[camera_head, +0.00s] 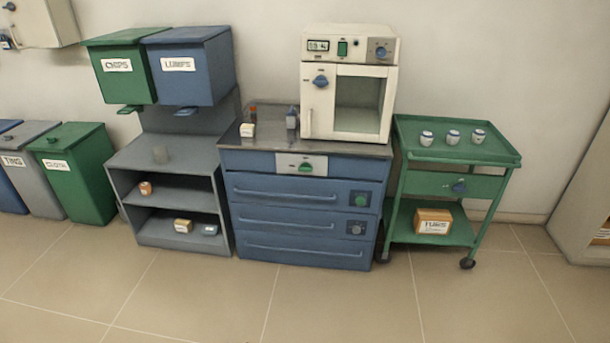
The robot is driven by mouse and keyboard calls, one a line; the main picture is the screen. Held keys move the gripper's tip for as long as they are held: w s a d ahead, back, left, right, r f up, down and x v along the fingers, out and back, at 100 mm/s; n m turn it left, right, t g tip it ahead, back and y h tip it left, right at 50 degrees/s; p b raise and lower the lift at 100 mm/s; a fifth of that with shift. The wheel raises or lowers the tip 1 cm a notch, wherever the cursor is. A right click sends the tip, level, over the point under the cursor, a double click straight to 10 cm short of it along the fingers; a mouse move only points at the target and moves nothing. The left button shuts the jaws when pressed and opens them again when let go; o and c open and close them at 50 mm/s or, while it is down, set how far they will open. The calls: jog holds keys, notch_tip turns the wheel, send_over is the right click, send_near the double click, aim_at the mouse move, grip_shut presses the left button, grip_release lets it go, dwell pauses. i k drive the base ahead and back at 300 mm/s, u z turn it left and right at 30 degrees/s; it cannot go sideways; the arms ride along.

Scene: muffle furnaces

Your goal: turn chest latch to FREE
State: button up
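The blue chest of drawers (285,222) stands against the wall in the middle of the head view, with its drawers closed. At the right of the upper long drawer is a round green knob (361,199) on a dark plate. Below it is a round grey knob (356,228) on a similar plate. I cannot tell which of these is the latch, and their markings are too small to read. My gripper is not in view.
A green wheeled cart (455,155) bearing small jars is close on the right. Grey shelves (165,165) adjoin the left side. The tiled floor (300,305) in front is clear.

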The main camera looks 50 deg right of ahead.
aim_at(305, 166)
jog(key=i, duration=0.95)
jog(key=u, duration=0.05)
